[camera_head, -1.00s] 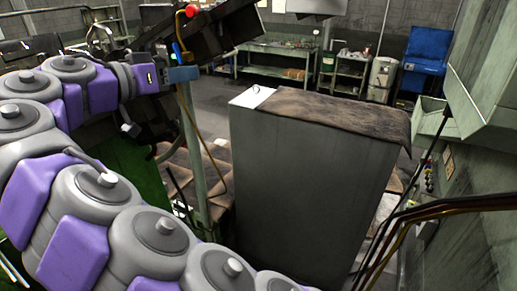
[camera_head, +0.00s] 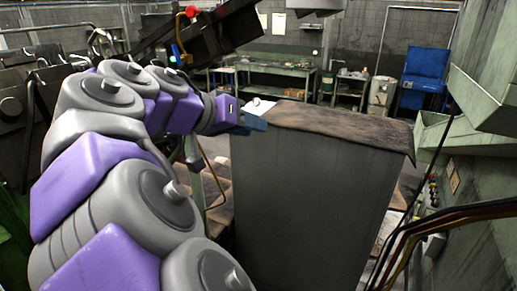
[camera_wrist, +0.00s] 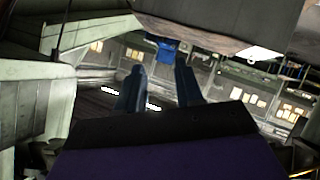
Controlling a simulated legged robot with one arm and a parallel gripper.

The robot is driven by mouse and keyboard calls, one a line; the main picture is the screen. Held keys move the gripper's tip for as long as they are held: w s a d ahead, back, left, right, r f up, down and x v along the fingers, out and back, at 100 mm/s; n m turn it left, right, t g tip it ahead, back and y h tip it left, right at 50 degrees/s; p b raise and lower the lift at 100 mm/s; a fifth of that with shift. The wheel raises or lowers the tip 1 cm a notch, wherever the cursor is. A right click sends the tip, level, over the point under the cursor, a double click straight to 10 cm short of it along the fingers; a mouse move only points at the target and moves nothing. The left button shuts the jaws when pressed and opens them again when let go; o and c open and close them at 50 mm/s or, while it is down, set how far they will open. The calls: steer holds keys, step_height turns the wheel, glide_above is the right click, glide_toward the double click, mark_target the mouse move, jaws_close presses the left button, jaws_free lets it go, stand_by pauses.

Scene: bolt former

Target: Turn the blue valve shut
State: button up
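My gripper (camera_head: 254,120) is at the near left corner of the grey cabinet's top in the head view. In the wrist view its two dark fingers (camera_wrist: 160,84) stand apart with nothing between them. A small blue part (camera_head: 174,59) shows beside a green one on the thin brown pipe, left of and above my gripper. It may be the blue valve, but it is too small to be sure. A red knob (camera_head: 192,11) tops the same pipe. My gripper is apart from these parts. The wrist view does not clearly show the valve.
The tall grey cabinet (camera_head: 312,205) with a brown cover (camera_head: 345,128) fills the middle. Cables (camera_head: 440,215) and a machine housing (camera_head: 492,85) stand at right. A workbench (camera_head: 275,70) and blue cabinet (camera_head: 425,70) are behind.

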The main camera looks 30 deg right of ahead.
steer(key=shift+s+d+f+n+y+b, duration=0.15)
steer(key=shift+s+d+f+y+b, duration=0.15)
steer(key=shift+s+f, duration=0.4)
steer(key=shift+s+d+f+n+y+b, duration=0.15)
steer(key=shift+s+d+f, duration=0.25)
steer(key=shift+f, duration=0.45)
